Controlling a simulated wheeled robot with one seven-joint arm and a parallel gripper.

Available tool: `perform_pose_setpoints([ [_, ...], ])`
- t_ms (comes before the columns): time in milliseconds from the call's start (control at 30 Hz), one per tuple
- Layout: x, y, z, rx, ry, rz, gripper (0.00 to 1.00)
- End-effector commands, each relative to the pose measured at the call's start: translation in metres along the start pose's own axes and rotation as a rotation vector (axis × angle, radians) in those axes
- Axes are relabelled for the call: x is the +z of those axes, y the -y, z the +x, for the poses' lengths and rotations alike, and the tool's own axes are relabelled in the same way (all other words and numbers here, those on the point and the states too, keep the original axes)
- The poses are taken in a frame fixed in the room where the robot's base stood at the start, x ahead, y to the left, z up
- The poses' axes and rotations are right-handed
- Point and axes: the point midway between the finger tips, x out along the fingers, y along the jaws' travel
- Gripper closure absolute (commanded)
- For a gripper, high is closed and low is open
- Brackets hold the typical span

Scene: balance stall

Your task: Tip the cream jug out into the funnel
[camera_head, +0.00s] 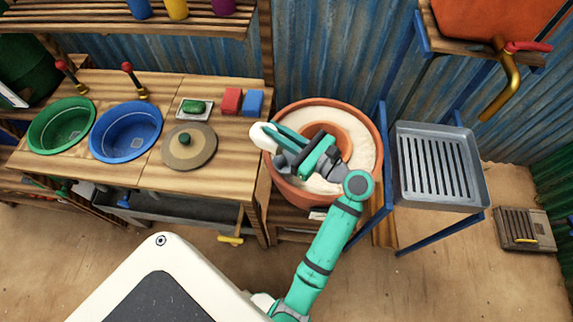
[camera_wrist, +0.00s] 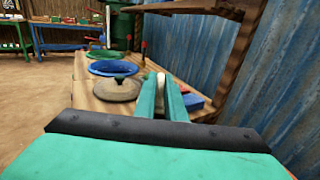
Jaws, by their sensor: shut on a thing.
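A small cream-white thing, which looks like the cream jug (camera_head: 261,138), is held at the tips of my gripper (camera_head: 275,133). It also shows as a pale sliver between the green fingers in the wrist view (camera_wrist: 161,82). My gripper is shut on it, above the left rim of a large round terracotta vessel (camera_head: 376,128). That vessel has a pale inside and a terracotta ring in the middle, partly hidden by my gripper. I cannot tell for sure whether it is the funnel. The jug's mouth and contents cannot be made out.
The wooden counter (camera_head: 95,170) at left holds a green basin (camera_head: 62,125), a blue basin (camera_head: 126,131), a round lidded disc (camera_head: 188,150), a green soap-like block (camera_head: 195,107) and red and blue blocks (camera_head: 232,101). A slotted metal tray (camera_head: 436,165) stands right, below a brass tap (camera_head: 505,88).

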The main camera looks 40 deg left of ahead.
Motion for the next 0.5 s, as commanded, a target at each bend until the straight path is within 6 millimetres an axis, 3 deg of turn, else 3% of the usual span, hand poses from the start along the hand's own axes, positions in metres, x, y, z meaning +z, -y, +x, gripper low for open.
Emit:
perform_pose_setpoints([
  [500,0.0008,-0.0005,-0.0061,-0.001,0.063,0.001,1.00],
])
